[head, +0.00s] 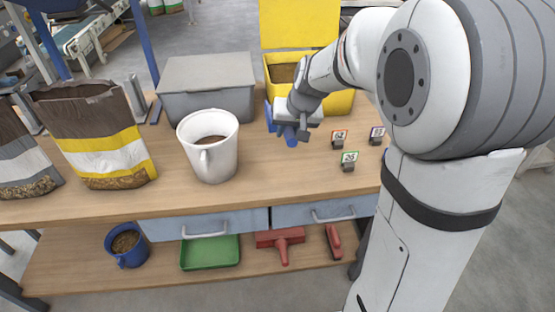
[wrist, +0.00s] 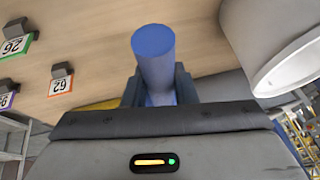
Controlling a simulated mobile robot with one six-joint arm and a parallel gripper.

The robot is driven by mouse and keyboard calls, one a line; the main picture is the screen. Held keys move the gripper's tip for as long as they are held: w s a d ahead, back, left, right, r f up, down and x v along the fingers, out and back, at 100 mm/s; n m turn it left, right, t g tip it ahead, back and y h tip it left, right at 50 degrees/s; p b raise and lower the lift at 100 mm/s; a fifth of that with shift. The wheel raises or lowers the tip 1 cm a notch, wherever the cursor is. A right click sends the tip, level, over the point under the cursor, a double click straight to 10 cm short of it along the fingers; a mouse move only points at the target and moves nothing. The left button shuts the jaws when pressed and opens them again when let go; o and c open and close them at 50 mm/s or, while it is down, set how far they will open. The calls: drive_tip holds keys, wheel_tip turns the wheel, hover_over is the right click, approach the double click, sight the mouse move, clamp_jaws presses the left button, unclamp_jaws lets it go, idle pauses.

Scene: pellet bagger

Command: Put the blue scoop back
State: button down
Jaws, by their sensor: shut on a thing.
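My gripper (head: 287,126) is shut on the blue scoop (head: 291,139), above the bench in front of the open yellow bin (head: 340,103). In the wrist view the scoop's round blue handle (wrist: 153,50) stands out from between the dark fingers. The scoop's bowl is mostly hidden by the fingers and the gripper body. The yellow bin has its lid raised and brown pellets inside; my arm covers part of it.
A white jug (head: 222,163) of brown pellets stands left of my gripper, before a lidded grey bin (head: 207,90). Number cards (head: 348,162) stand at right. Open bags (head: 100,140) stand at left. A blue jug (head: 125,255) and green tray (head: 210,252) are on the lower shelf.

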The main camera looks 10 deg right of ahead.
wheel_tip(320, 180, down, 10)
drive_tip(key=shift+r+b, duration=0.1)
drive_tip(key=shift+b, duration=0.8)
drive_tip(key=c, duration=1.2)
unclamp_jaws()
drive_tip(key=shift+o, duration=0.2)
drive_tip(key=shift+s+r, duration=0.1)
drive_tip(key=shift+r, duration=0.1)
drive_tip(key=p+v, duration=0.2)
drive_tip(key=v, duration=0.9)
drive_tip(key=s+d+f+g+h, duration=0.1)
drive_tip(key=s+g+h, duration=0.1)
drive_tip(key=s, duration=1.8)
drive_tip(key=shift+d+f+n+g, duration=0.2)
drive_tip(key=shift+n+g, duration=0.1)
